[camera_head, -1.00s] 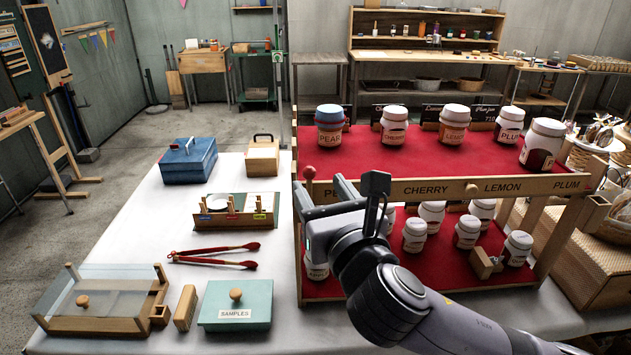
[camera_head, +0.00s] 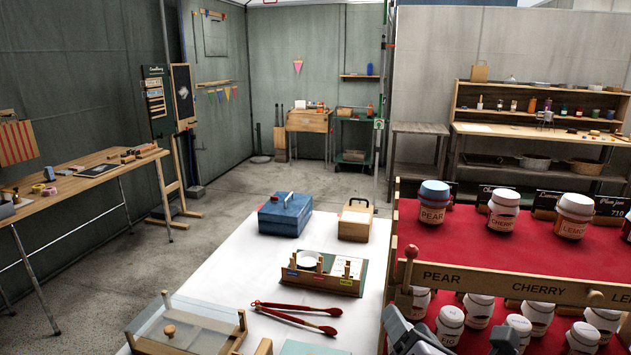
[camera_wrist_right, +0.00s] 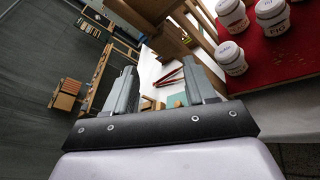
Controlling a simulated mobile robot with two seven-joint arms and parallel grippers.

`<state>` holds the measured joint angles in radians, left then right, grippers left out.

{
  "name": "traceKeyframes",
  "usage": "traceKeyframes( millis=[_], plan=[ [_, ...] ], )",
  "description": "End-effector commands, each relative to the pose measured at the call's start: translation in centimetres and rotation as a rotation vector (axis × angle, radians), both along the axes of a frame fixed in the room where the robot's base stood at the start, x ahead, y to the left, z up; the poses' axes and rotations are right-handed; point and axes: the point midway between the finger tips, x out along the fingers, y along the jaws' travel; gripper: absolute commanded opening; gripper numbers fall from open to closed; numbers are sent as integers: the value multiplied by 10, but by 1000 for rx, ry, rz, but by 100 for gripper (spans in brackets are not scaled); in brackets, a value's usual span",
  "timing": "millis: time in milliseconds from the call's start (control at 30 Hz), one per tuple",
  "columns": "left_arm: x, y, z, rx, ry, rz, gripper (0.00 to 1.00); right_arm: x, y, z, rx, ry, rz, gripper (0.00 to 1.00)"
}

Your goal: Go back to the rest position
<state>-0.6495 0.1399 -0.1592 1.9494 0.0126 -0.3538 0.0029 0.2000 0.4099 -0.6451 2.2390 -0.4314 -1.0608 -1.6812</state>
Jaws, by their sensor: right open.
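My right gripper (camera_wrist_right: 160,95) is open and empty in the right wrist view, its two grey fingers apart. In the head view only part of it (camera_head: 410,335) shows at the bottom edge, in front of the lower tier of the jam stand. The stand's red upper tier (camera_head: 460,236) holds jars, among them a blue-lidded pear jar (camera_head: 433,203), a cherry jar (camera_head: 503,211) and a lemon jar (camera_head: 573,217). More jars (camera_head: 450,325) stand on the lower tier. My left gripper is in neither view.
The white table (camera_head: 230,270) bears a blue box (camera_head: 285,216), a wooden box (camera_head: 355,222), a small rack (camera_head: 323,275), red tongs (camera_head: 297,318) and a glass-lidded case (camera_head: 185,330). A wooden side table (camera_head: 85,180) stands at the left. Grey floor (camera_head: 190,240) lies clear between the tables.

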Motion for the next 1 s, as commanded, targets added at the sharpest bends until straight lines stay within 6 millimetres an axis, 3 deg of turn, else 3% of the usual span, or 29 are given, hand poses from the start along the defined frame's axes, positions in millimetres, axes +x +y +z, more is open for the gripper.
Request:
traceKeyframes(
  millis=[33, 267, 467, 600, 800, 1000],
  plan=[
    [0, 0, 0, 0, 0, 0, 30, -4, 0, -24, 133, 63, -13, 55],
    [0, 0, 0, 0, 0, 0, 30, -30, -2, -110, 762, 298, -148, 55],
    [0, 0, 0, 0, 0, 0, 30, -70, -14, -181, 1305, 464, -376, 55],
    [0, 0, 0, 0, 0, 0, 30, -107, -28, -226, 1671, 531, -585, 55],
    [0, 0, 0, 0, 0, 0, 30, -154, -48, -268, 2054, 535, -847, 55],
    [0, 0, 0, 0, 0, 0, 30, -173, -57, -282, 2203, 513, -951, 55]
  ],
)
